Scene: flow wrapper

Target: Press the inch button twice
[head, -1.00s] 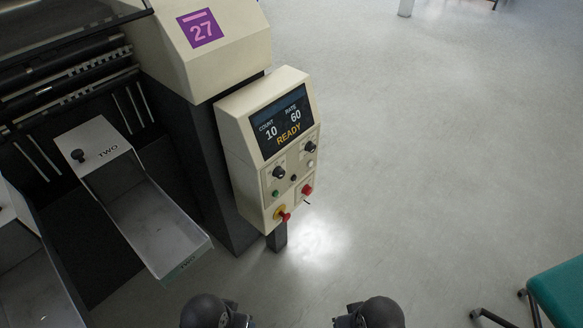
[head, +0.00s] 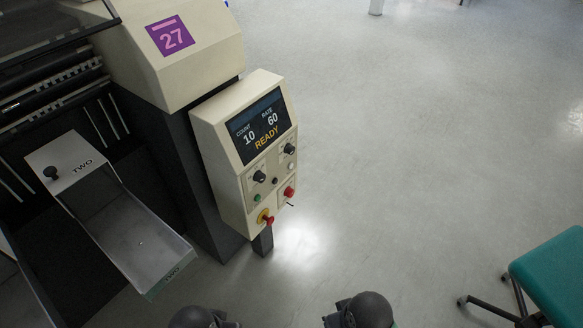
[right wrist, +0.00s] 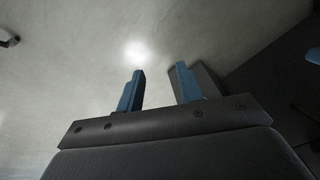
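The control panel (head: 222,170) is a cream box on the wrapper's right side in the head view. Its screen (head: 257,126) reads COUNT 10, RATE 60, READY. Below are two black knobs, a green button (head: 257,198), a small black button (head: 275,181), a white button (head: 291,167), a red button (head: 289,192) and a red knob on yellow (head: 267,219). The labels are too small to read, so I cannot tell which is the inch button. My right gripper (right wrist: 158,84) has its blue fingers apart, empty, over floor. My left gripper is in neither view.
The wrapper body (head: 185,45) with its purple 27 sign stands at the left. A grey metal chute (head: 130,232) marked TWO juts out left of the panel. A green-seated chair (head: 552,272) is at the lower right. The floor (head: 420,130) right of the panel is clear.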

